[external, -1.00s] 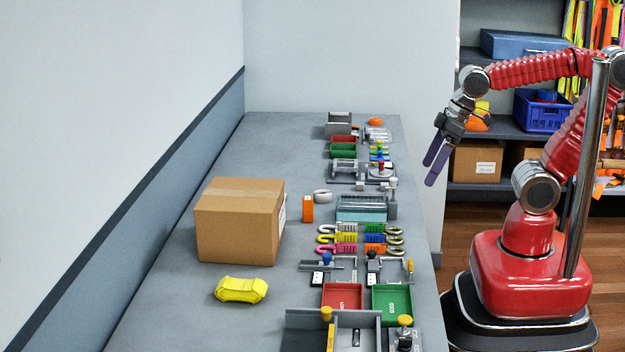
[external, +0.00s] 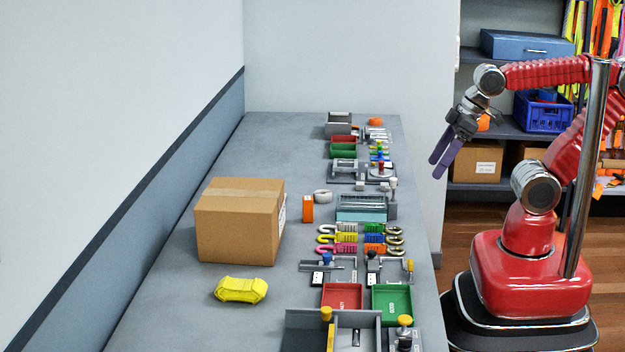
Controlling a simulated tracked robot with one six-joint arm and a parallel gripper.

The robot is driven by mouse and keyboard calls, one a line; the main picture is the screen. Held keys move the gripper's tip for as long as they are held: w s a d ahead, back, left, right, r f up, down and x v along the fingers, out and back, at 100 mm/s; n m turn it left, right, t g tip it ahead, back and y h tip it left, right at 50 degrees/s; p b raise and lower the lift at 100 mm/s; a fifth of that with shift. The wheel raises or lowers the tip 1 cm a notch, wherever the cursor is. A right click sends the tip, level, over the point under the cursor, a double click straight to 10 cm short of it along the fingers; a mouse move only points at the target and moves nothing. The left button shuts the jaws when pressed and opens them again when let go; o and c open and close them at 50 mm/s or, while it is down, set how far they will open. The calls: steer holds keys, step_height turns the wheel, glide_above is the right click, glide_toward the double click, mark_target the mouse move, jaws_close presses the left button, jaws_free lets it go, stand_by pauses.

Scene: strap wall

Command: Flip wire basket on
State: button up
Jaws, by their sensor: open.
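My gripper (external: 436,168) hangs open and empty in the air, to the right of the bench's right edge. Its two purple-grey fingers point down and left. On the bench, a low teal box with a grey ribbed or wire-like top (external: 361,207) stands among the fixtures near the right edge. I cannot tell whether it is the wire basket. No other thing can be surely made out as a wire basket, and no switch for it is clear at this size. My gripper is above and right of the teal box, well apart from it.
The grey bench (external: 185,240) carries a cardboard box (external: 238,228), a yellow bundle (external: 241,290), coloured hooks (external: 345,238), a red tray (external: 342,297) and a green tray (external: 392,302). Shelves with a blue crate (external: 543,113) stand behind my arm.

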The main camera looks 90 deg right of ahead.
steer(key=shift+w+d+f+g, duration=0.25)
steer(key=shift+d+f+g, duration=0.05)
steer(key=shift+d+f, duration=0.3)
steer(key=shift+c, duration=1.4)
steer(key=w+d+r+g, duration=0.1)
steer(key=w+d, duration=0.2)
steer(key=w+d+r+m+g, duration=0.1)
steer(key=w+d, duration=0.2)
steer(key=d, duration=0.1)
steer(key=w+d+r+g, duration=0.1)
steer(key=w+d, duration=0.2)
steer(key=d, duration=0.1)
steer(key=shift+w+d+r+m, duration=0.2)
steer(key=shift+m, duration=0.2)
jaws_close()
steer(key=r, duration=0.1)
steer(key=d+r+n+g, duration=0.1)
steer(key=r, duration=0.1)
steer(key=r+n, duration=0.1)
steer(key=shift+w+d+r+g, duration=0.2)
steer(key=shift+w+d+g, duration=0.05)
steer(key=shift+g, duration=0.15)
